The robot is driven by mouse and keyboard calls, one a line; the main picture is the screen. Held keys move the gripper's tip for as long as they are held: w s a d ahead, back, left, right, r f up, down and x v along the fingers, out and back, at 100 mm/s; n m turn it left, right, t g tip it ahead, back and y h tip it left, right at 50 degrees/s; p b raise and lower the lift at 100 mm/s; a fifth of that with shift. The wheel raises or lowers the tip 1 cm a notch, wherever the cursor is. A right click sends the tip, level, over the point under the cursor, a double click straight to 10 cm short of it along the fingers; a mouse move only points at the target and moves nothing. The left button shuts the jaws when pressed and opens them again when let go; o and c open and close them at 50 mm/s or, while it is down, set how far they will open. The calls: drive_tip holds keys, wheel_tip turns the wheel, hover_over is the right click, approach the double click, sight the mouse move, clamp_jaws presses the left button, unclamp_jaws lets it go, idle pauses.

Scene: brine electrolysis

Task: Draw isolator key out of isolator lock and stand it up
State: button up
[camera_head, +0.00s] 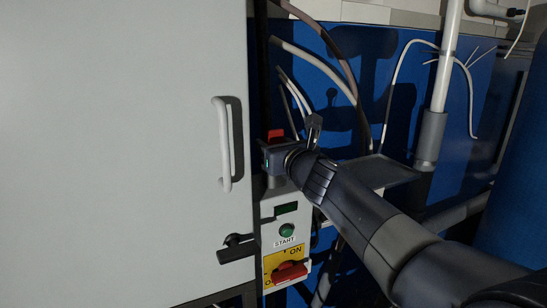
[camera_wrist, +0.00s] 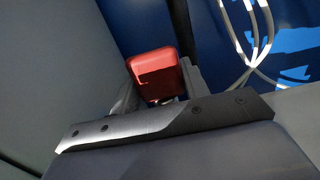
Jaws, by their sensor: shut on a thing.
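The isolator key shows as a red block-shaped head (camera_wrist: 155,70) between my fingers in the wrist view. In the head view its red top (camera_head: 276,134) sticks up just above my gripper (camera_head: 273,152). My gripper is shut on the key, with the red head upright or nearly so. A short grey piece (camera_head: 276,182) shows under my gripper on top of the control box; it may be the isolator lock. My gripper hides the key's lower part, so I cannot tell whether the key is still in the lock.
The control box (camera_head: 267,240) carries a green START button (camera_head: 287,230) and a red rotary switch (camera_head: 289,272) on a yellow plate. A grey cabinet door with a handle (camera_head: 222,145) stands close on the left. Cables (camera_head: 330,70), a grey shelf (camera_head: 385,170) and a pipe (camera_head: 448,55) lie behind and right.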

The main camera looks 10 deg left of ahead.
drive_tip(key=shift+r+p, duration=1.65)
drive_tip(key=shift+r, duration=0.4)
